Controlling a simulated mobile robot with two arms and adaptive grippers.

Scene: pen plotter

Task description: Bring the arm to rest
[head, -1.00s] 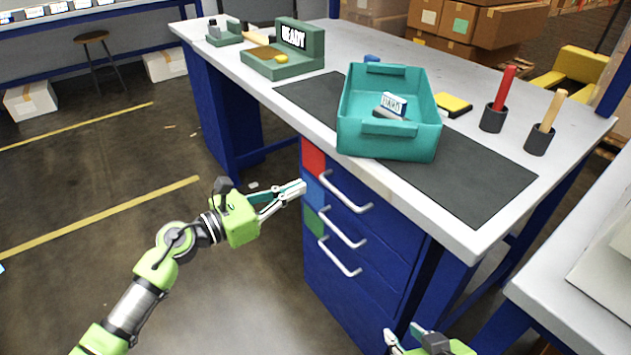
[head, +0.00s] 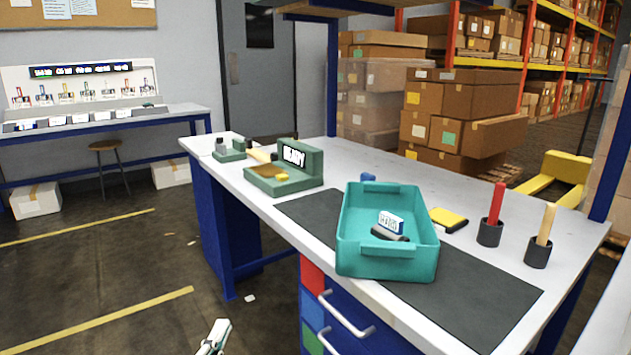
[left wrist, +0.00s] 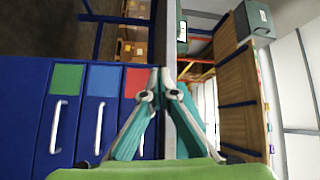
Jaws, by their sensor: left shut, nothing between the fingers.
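My left gripper (head: 219,326) shows at the bottom edge of the head view, to the left of the drawer cabinet (head: 312,306) and apart from it. Its fingertips (left wrist: 160,88) are together in the left wrist view, with nothing between them. Most of the left arm is below the head view. In the left wrist view, the blue drawer fronts (left wrist: 100,120), with green, blue and red labels, lie to the left of the fingers. My right gripper is not in view.
On the workbench (head: 235,185) stand a teal bin (head: 385,265) holding a small white-and-blue box (head: 391,222) and a dark object, a green READY stand (head: 300,160), a yellow block (head: 449,219), and red (head: 496,203) and tan (head: 545,223) sticks in dark cups. Floor left of the bench is mostly clear.

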